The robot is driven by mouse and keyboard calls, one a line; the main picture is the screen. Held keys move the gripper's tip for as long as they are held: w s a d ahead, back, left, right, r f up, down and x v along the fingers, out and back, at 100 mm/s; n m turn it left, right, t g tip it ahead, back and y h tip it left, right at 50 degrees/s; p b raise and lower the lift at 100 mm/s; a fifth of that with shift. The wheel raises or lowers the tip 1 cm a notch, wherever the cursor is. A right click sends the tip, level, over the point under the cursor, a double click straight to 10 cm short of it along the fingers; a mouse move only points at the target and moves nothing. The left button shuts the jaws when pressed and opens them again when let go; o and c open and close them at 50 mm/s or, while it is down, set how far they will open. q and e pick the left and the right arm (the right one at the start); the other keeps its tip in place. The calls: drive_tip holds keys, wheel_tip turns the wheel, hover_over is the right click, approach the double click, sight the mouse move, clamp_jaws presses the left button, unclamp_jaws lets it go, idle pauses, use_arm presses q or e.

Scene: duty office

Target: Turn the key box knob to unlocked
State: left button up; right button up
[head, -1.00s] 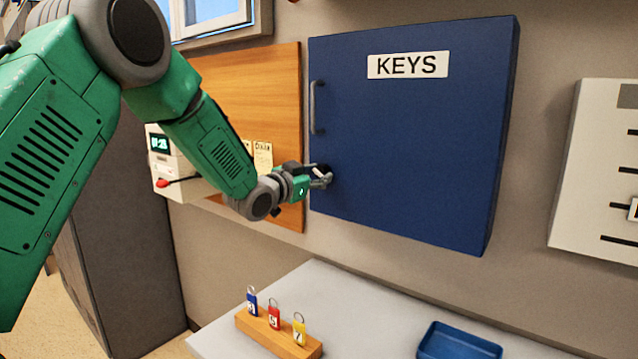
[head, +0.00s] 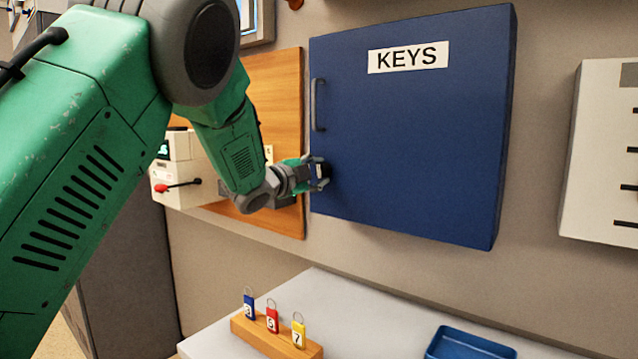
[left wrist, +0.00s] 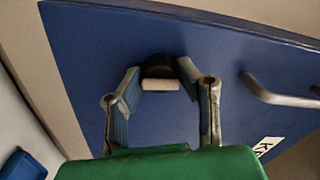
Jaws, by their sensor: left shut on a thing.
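The blue key box (head: 415,140) hangs on the wall with its door shut and a "KEYS" label. Its dark round knob (left wrist: 158,66) is low on the door near the left edge, below the handle in the head view. A pale bar (left wrist: 160,84) crosses the knob's front and lies level in the left wrist view. My left gripper (head: 322,173) is at the knob, shut on it, with one finger on each side in the wrist view (left wrist: 160,80). The gripper hides most of the knob in the head view. My right gripper is not in view.
The box's grey door handle (head: 316,104) stands out just above the gripper. Below is a pale tabletop (head: 350,310) with a wooden block (head: 275,338) of numbered key tags and a blue tray (head: 468,346). A wooden board (head: 287,90) is left of the box.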

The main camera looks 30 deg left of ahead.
use_arm(q)
drive_tip(key=shift+d+f+m+b, duration=0.15)
drive_tip(key=shift+m+b, duration=0.35)
drive_tip(key=shift+m, duration=0.4)
drive_tip(key=o, duration=0.9)
drive_tip(key=shift+o, duration=1.2)
